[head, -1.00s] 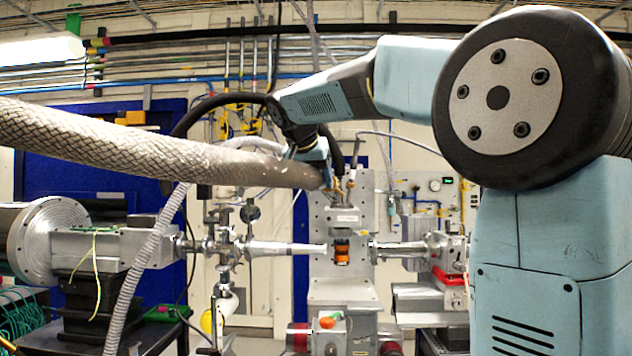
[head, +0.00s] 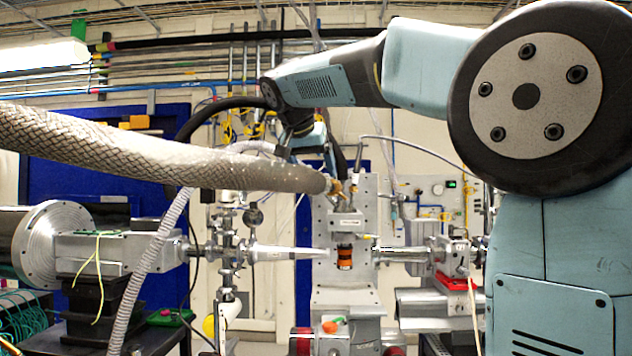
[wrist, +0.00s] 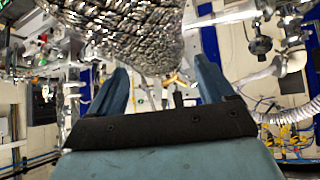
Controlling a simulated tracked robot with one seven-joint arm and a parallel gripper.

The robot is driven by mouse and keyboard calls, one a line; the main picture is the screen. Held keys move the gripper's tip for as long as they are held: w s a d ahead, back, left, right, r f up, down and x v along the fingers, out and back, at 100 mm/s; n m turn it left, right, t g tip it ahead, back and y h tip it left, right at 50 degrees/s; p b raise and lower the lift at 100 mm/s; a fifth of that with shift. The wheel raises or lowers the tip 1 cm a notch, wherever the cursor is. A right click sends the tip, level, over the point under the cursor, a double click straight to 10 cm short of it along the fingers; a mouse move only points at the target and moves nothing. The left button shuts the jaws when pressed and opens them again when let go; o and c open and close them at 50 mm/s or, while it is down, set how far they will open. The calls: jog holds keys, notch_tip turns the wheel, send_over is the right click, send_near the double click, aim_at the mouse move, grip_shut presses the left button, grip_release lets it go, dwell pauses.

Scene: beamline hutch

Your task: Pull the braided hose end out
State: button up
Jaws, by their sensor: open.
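The thick braided hose (head: 150,155) crosses the head view from the left edge. Its end (head: 314,182) lies in front of the upright grey plate of the beamline stand, with a brass-coloured fitting (head: 337,187) beside it. In the wrist view the braided hose (wrist: 130,30) fills the upper middle, close beyond the fingers. My gripper (wrist: 162,68) is open, its two blue fingers spread below the hose with nothing visibly clamped between them. In the head view my wrist is behind the hose end, and the fingertips are hidden.
The beamline stand (head: 345,295) is just below the hose end, with an orange-black part on it. Beam pipes flank it: a tapered nozzle (head: 285,252) at left and a metal block (head: 450,255) at right. A thin corrugated hose (head: 150,275) hangs at left.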

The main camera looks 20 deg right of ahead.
jog(key=v, duration=0.8)
jog(key=shift+r, duration=0.15)
jog(key=shift+s+a, duration=0.15)
jog(key=s+d+f+n+y, duration=0.1)
jog(key=s+d+f+n, duration=0.1)
jog(key=s+f, duration=0.6)
jog(key=s+d+f+n+g+y, duration=0.1)
jog(key=s+f, duration=0.7)
jog(key=f, duration=0.9)
jog(key=s+d+f+n+y, duration=0.3)
jog(key=s+d+f, duration=0.2)
jog(key=f, duration=0.8)
jog(key=s, duration=0.3)
jog(key=shift+g, duration=0.4)
jog(key=shift+d, duration=0.1)
